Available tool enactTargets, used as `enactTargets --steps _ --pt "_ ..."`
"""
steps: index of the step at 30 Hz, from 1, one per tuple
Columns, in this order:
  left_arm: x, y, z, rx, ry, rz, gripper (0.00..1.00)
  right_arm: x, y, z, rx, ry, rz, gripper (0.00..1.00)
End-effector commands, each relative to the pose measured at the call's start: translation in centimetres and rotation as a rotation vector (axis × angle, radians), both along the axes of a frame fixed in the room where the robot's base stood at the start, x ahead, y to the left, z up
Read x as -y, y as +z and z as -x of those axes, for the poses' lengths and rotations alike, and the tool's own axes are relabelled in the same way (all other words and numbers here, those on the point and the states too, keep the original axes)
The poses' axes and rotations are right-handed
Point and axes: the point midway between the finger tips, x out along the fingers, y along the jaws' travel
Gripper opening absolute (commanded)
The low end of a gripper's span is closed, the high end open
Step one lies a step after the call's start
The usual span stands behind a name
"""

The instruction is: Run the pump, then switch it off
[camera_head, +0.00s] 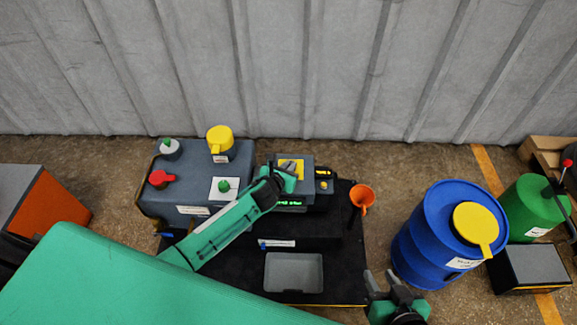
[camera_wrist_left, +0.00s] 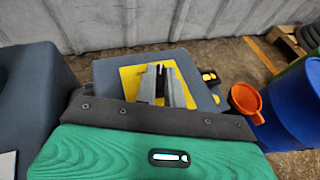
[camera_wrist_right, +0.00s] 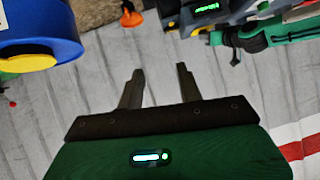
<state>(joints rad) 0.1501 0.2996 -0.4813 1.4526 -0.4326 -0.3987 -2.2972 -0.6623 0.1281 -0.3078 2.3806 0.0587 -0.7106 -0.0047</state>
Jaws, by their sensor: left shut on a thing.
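A grey box-shaped unit (camera_head: 308,194), apparently the pump, has a yellow plate (camera_head: 299,176) on top. Lit green characters show on its front, too small to read. My left gripper (camera_head: 289,168) is over the yellow plate, its fingers pointing down onto it. It is shut on a small dark switch, mostly hidden between the fingers; in the left wrist view the fingers (camera_wrist_left: 162,75) stand against the yellow plate (camera_wrist_left: 131,80). The switch's position cannot be told. My right gripper (camera_head: 391,282) is open and empty, away from the unit; its fingers are apart in the right wrist view (camera_wrist_right: 158,80).
A larger grey tank (camera_head: 178,190) with red, green and yellow fittings stands left. An orange funnel (camera_head: 362,196), blue barrel (camera_head: 420,243) and green drum (camera_head: 533,205) stand right. A grey tray (camera_head: 293,272) lies in front. A corrugated wall (camera_head: 300,70) closes the back.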

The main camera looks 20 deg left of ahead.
Motion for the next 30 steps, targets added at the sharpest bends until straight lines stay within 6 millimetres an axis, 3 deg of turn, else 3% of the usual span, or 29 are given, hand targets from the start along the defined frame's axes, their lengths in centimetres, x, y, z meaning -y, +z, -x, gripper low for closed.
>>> enactTargets --steps 16,30 --pt "0.9 0.1 -0.1 -0.001 0.480 0.001 0.00 -0.1 -0.1 0.1 -0.006 0.003 0.001 0.36" --pt "1.3 0.0 -0.3 -0.001 0.831 0.000 0.00 1.3 -0.2 0.3 -0.072 -0.011 0.045 0.36"
